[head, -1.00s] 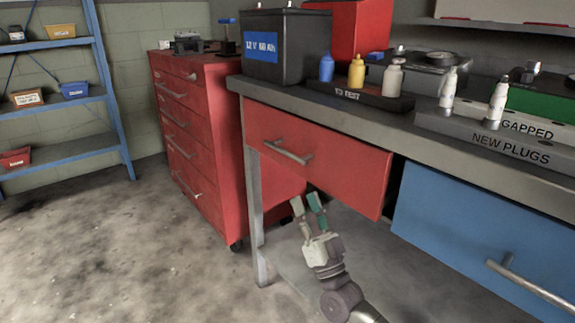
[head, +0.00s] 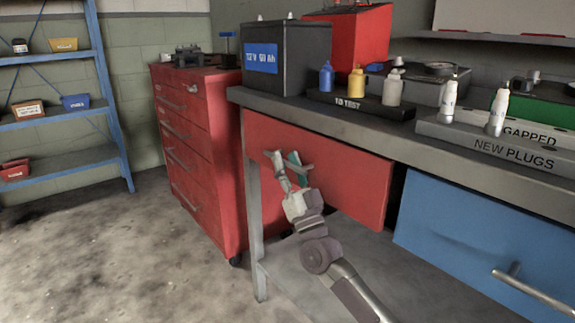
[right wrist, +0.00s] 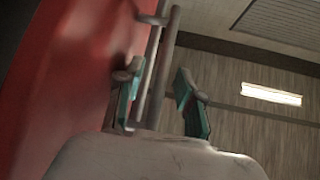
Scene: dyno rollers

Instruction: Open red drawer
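The red drawer (head: 345,180) sits under the workbench top, left of the blue drawer. A dark gap shows along its right edge. My right gripper (head: 287,170) is in front of the drawer at its bar handle, covering most of the handle in the head view. In the right wrist view, the right gripper (right wrist: 160,100) is open, with its green-padded fingers apart. The metal handle (right wrist: 160,70) runs between them, and the red drawer front (right wrist: 75,85) fills the left side. I cannot tell whether either finger touches the handle. My left gripper is not in view.
The blue drawer (head: 470,235) is to the right, with its own handle. A red tool cabinet (head: 200,150) stands left of the workbench (head: 300,108). A battery, bottles and trays are on the bench top. Bare floor (head: 100,255) lies at the left.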

